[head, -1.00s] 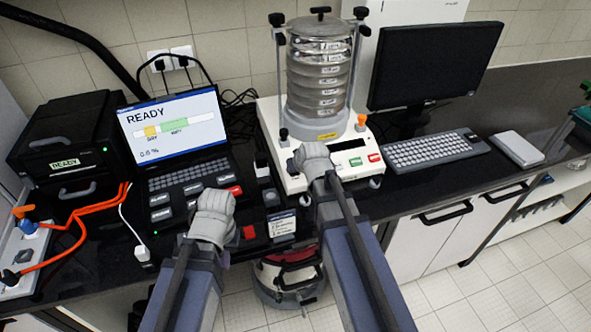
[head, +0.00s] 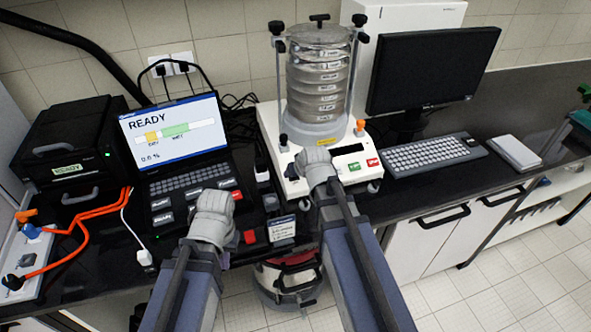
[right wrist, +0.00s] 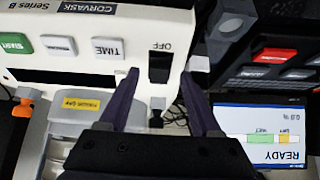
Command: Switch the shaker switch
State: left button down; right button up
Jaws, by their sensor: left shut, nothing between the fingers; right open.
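My right gripper (head: 312,160) is over the base's front left part. In the right wrist view its open fingers (right wrist: 161,90) lie either side of the switch, with nothing held. My left gripper (head: 212,205) is shut and empty, above the dark button panel in front of the laptop.
A laptop (head: 172,128) showing READY and a black printer-like box (head: 70,150) are at the left. A monitor (head: 430,70), keyboard (head: 432,153) and white pad (head: 514,152) are at the right. Orange cables run from a power strip (head: 22,262).

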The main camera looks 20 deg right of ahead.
pick_arm(q)
notch_tip(320, 180, up, 4)
jog(key=p, duration=0.3)
jog(key=shift+r, duration=0.15)
pick_arm(e)
jog(key=v, duration=0.5)
jog(key=shift+s+r, duration=0.15)
pick_arm(q)
jog(key=shift+s, duration=0.1)
